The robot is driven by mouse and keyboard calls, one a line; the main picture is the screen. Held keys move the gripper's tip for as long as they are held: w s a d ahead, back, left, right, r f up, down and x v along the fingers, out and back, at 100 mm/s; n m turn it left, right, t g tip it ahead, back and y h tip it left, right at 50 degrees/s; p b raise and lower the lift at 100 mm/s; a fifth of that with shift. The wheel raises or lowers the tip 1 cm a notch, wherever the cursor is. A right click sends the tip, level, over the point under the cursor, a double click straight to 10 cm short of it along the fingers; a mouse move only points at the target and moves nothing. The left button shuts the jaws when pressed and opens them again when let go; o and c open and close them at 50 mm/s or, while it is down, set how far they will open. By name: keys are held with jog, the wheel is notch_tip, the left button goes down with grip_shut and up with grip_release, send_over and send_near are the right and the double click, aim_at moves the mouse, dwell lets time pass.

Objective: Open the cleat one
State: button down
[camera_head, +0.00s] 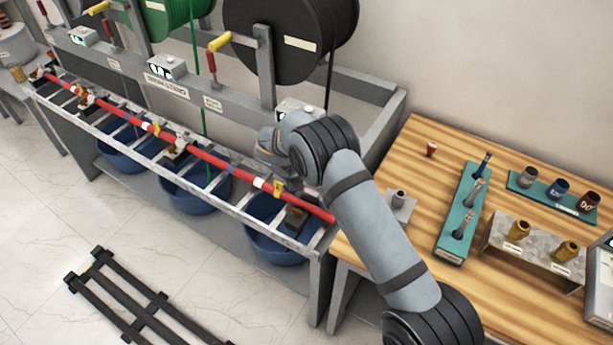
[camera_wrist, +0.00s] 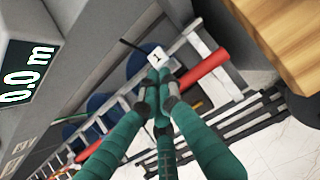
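In the wrist view, a small white block marked "1" (camera_wrist: 158,58), which appears to be the cleat, sits on the ladder-like rail beside a red bar. A thin black piece sticks out at its left. My gripper (camera_wrist: 160,82) has green fingers whose tips come close together just in front of this block and partly cover its lower side. Contact and any grip between the fingertips cannot be made out. In the head view, my gripper is mostly hidden behind my arm, above the right part of the rail. No "1" can be read there.
The long red bar (camera_head: 215,160) with yellow and white bands runs along the metal rack. Blue bins (camera_head: 277,250) stand underneath. Cable reels (camera_head: 290,35) are behind. A wooden table (camera_head: 400,155) with tool holders is at the right. A black frame (camera_head: 140,300) lies on the floor.

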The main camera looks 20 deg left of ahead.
dwell(0.4)
notch_tip(320, 180, up, 10)
jog(key=w+p, duration=0.2)
jog(key=p, duration=0.6)
jog(key=shift+w+d+f+p, duration=0.15)
jog(key=shift+w+d+p, duration=0.1)
jog(key=shift+w+p, duration=0.15)
jog(key=shift+f, duration=0.1)
jog(key=s+f+b, duration=0.3)
jog(key=f+b, duration=0.5)
jog(key=f, duration=0.1)
jog(key=shift+a+f+b, duration=0.25)
jog(key=shift+b, duration=0.15)
